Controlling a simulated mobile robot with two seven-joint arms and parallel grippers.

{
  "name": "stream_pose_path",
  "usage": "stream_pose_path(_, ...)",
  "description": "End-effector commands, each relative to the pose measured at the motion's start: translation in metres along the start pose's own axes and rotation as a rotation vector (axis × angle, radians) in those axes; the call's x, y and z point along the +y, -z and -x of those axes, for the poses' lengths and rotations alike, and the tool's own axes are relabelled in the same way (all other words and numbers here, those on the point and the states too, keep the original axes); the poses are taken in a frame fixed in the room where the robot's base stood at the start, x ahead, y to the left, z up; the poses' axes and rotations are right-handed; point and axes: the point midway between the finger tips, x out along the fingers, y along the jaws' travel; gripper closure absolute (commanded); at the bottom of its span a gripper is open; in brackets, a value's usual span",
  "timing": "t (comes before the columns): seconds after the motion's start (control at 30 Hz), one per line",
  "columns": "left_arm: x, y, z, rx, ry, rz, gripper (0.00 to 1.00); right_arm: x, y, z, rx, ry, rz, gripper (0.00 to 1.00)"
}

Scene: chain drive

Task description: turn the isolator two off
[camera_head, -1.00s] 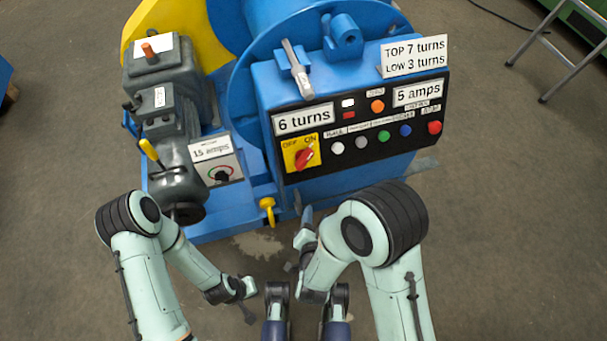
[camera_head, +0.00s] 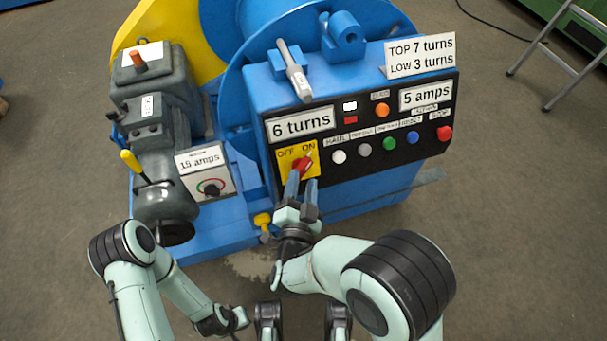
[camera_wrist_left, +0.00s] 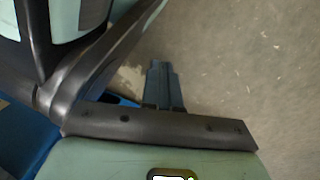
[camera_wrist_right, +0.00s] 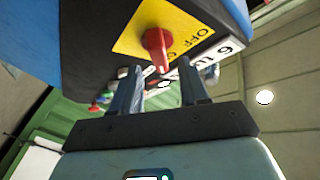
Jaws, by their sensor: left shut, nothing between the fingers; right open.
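The isolator is a red rotary knob (camera_head: 302,166) on a yellow OFF/ON plate (camera_head: 285,162), at the left of the black panel. Its handle leans toward ON, partly behind a finger. My right gripper (camera_head: 301,190) is open, its fingertips just below and in front of the knob. In the right wrist view the red knob (camera_wrist_right: 157,46) shows beyond and between the two spread fingers (camera_wrist_right: 160,80); I cannot tell whether they touch it. My left gripper (camera_head: 240,318) is low over the floor, away from the machine. In the left wrist view its fingers (camera_wrist_left: 162,80) are together and empty.
Several push buttons (camera_head: 389,143) sit to the right of the isolator on the panel. A metal lever (camera_head: 295,75) stands above it. The floor in front is clear.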

Motion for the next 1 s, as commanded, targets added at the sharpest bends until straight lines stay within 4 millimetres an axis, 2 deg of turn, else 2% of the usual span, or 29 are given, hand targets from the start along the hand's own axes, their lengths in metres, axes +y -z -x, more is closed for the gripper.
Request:
stream_pose_path(0.1,-0.005,-0.005,-0.005,-0.019,0.009,0.006,1.00,0.000,0.000,-0.017,0.002,0.000,-0.002,0.55)
stream_pose_path(0.2,-0.007,-0.008,-0.006,-0.029,0.013,0.009,1.00,0.000,0.000,-0.025,0.001,0.001,-0.001,0.55)
stream_pose_path(0.57,-0.008,-0.010,-0.007,-0.035,0.015,0.010,1.00,0.000,0.000,-0.029,-0.001,0.001,0.001,0.55)
stream_pose_path(0.7,-0.008,-0.010,-0.007,-0.035,0.015,0.010,1.00,0.000,0.000,-0.029,-0.001,0.001,0.001,1.00)
stream_pose_path(1.0,-0.007,-0.009,-0.006,-0.033,0.014,0.009,1.00,0.000,0.000,-0.029,-0.001,0.010,0.015,1.00)
